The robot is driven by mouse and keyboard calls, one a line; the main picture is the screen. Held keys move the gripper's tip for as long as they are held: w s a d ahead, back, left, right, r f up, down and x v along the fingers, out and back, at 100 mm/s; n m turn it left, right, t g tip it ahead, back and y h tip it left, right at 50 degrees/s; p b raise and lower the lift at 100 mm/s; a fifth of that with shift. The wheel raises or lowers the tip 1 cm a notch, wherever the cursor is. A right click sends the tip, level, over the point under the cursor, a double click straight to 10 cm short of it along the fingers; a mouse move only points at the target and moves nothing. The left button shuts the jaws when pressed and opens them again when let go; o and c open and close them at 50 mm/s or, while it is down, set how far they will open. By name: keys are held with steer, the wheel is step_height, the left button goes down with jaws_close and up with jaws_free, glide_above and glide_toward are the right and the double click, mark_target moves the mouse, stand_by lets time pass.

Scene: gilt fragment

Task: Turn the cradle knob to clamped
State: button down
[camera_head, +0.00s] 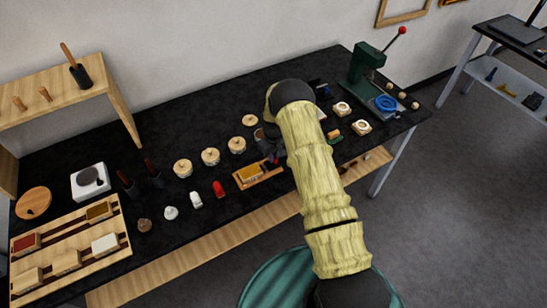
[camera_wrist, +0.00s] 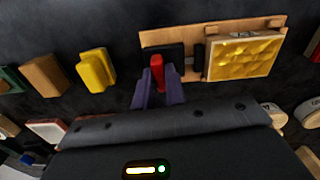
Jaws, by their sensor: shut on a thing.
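The cradle is a wooden board (camera_wrist: 182,36) holding a gold textured piece (camera_wrist: 243,58) at its right in the wrist view; the board also shows in the head view (camera_head: 240,182), near the table's front edge. The red cradle knob (camera_wrist: 157,66) stands at the board's left part, by a black block. My gripper (camera_wrist: 158,84) has its purple fingers shut on the knob, one on each side. In the head view my gripper (camera_head: 272,157) is at the cradle's upper right, mostly hidden by my arm. I cannot read the knob's setting.
Several wooden-lidded jars (camera_head: 210,157) stand behind and left of the cradle. A red item (camera_head: 218,188) and a white one (camera_head: 196,200) are just left. In the wrist view a yellow block (camera_wrist: 95,70) and brown block (camera_wrist: 44,75) lie left. A green press (camera_head: 365,70) stands far right.

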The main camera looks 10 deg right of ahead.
steer(key=n+b, duration=0.2)
steer(key=b, duration=0.1)
steer(key=n+b, duration=0.1)
steer(key=shift+f+n, duration=0.25)
steer(key=shift+n, duration=0.15)
steer(key=n+b, duration=0.3)
steer(key=n, duration=0.1)
steer(key=shift+r+n+b, duration=0.15)
steer(key=shift+n+b, duration=0.15)
steer(key=shift+b, duration=0.1)
steer(key=n+b, duration=0.1)
steer(key=n, duration=0.3)
steer(key=shift+n+b, duration=0.3)
steer(key=shift+r+n, duration=0.15)
steer(key=shift+n, duration=1.75)
steer(key=c, duration=1.4)
jaws_free()
steer(key=shift+b, duration=0.3)
steer(key=shift+c, duration=0.2)
